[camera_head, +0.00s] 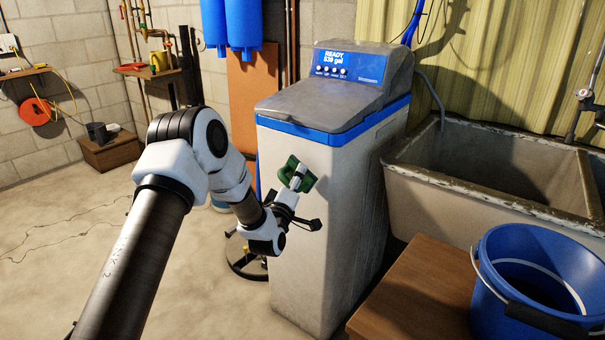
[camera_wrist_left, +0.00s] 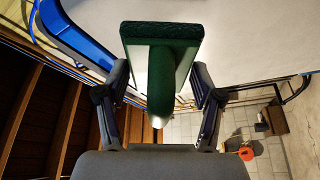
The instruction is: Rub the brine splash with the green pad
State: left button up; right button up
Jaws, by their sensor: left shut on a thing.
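The green pad (camera_head: 299,173) is a thick dark green block with a handle. It is in front of the upper front panel of the water softener (camera_head: 335,180), a tall pale cabinet with a grey lid and blue trim. My left gripper (camera_head: 287,203) is shut on the pad's handle. In the left wrist view the pad (camera_wrist_left: 160,32) is beyond the fingers (camera_wrist_left: 160,82), near a pale surface. I cannot tell whether it touches the panel. I cannot make out a distinct brine splash; the pad and gripper hide part of the panel. My right gripper is not in view.
A stone sink (camera_head: 480,185) stands right of the softener. A blue bucket (camera_head: 535,285) is on a wooden surface (camera_head: 420,290) at the lower right. Blue filter housings (camera_head: 245,25) hang behind.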

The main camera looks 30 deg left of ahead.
pick_arm(q)
jog(key=shift+s+a, duration=0.1)
jog(key=shift+s, duration=0.8)
jog(key=s+p, duration=0.1)
jog(key=s, duration=0.2)
jog(key=shift+a, duration=0.1)
